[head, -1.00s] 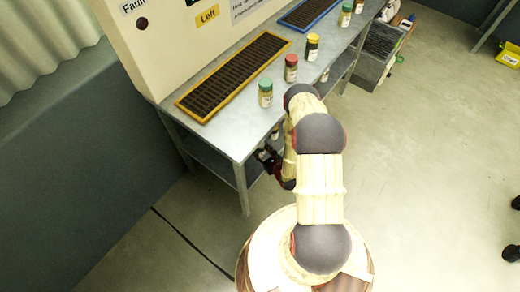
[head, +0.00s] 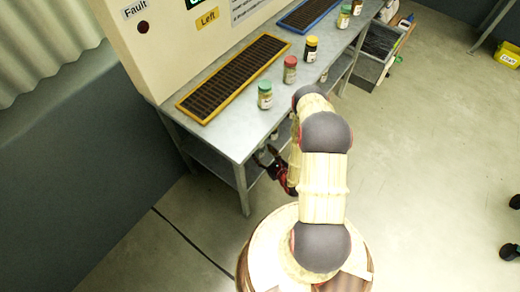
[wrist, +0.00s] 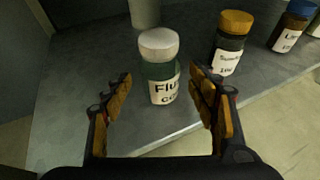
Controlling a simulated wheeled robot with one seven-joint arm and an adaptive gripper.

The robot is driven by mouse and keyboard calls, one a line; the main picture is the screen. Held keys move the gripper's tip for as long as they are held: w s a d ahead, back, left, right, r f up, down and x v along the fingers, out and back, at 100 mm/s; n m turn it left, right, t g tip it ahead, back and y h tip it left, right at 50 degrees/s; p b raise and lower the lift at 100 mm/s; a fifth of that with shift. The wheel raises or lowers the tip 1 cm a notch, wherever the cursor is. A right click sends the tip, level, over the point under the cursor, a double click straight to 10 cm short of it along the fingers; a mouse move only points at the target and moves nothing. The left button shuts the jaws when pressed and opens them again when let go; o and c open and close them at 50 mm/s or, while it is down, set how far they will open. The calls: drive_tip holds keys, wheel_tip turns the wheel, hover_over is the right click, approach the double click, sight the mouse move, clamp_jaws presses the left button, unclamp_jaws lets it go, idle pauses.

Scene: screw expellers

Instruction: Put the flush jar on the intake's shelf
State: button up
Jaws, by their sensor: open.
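The flush jar (wrist: 160,68) has a white lid, dark green contents and a white label with "Flu" readable. In the wrist view it stands upright on a grey metal surface (wrist: 75,120), near that surface's front edge. My gripper (wrist: 163,88) is open, with one finger on each side of the jar in the picture; I see no clear contact. In the head view my gripper (head: 266,157) is low at the bench's front edge, beside the lower shelf (head: 210,158). I cannot tell which surface is the intake's shelf.
In the wrist view an orange-lidded jar (wrist: 231,45) and a blue-lidded jar (wrist: 292,25) stand right of the flush jar, and a pale cylinder (wrist: 145,12) behind. Green-lidded (head: 265,96) and red-lidded (head: 290,70) jars stand on the bench top, beside a yellow-framed grille (head: 235,77).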

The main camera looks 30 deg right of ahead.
drive_tip(key=p+v, duration=0.2)
drive_tip(key=v, duration=0.6)
idle(0.4)
